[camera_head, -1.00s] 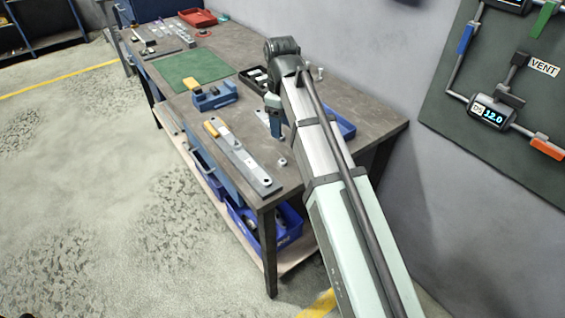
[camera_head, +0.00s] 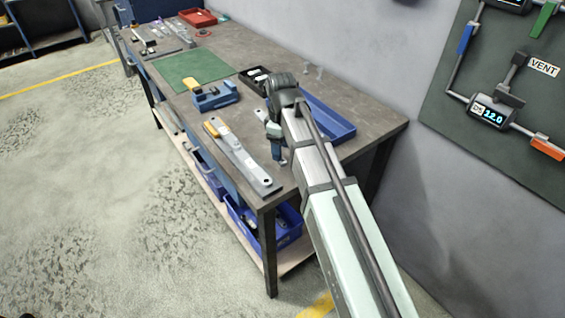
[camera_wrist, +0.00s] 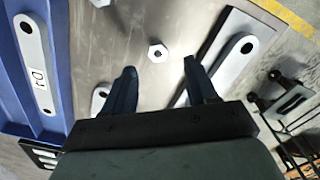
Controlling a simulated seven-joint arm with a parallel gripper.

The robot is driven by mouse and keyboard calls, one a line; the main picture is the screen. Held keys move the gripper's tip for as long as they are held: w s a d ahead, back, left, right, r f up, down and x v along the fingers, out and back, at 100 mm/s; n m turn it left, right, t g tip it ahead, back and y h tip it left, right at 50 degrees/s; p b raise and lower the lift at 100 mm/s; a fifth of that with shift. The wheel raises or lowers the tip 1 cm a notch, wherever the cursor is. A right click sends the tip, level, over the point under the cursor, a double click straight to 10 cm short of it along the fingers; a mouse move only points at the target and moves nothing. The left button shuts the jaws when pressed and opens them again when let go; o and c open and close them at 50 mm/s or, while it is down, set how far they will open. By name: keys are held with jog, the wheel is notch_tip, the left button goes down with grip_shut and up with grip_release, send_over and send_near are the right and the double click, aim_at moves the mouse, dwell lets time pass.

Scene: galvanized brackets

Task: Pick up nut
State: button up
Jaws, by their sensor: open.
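A small light hex nut (camera_wrist: 157,53) with a dark hole lies flat on the brown workbench top (camera_wrist: 105,50), just beyond my fingertips in the wrist view. My gripper (camera_wrist: 159,66) is open and empty, one finger on each side of the line to the nut. The nut is apart from both fingers. In the head view my gripper (camera_head: 277,151) hangs low over the near part of the bench, and the nut (camera_head: 283,162) shows only as a small pale spot at its tip.
A grey bar fixture (camera_head: 243,157) lies left of my gripper. A blue tray (camera_head: 343,133) stands to the right; in the wrist view it (camera_wrist: 62,60) holds a metal bracket (camera_wrist: 34,62). A blue vise (camera_head: 215,98) and green mat (camera_head: 185,72) lie farther back.

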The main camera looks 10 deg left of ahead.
aim_at(282, 162)
jog(key=shift+w+d+f, duration=0.1)
jog(key=shift+d+f, duration=0.05)
jog(key=shift+f, duration=2.1)
grip_shut()
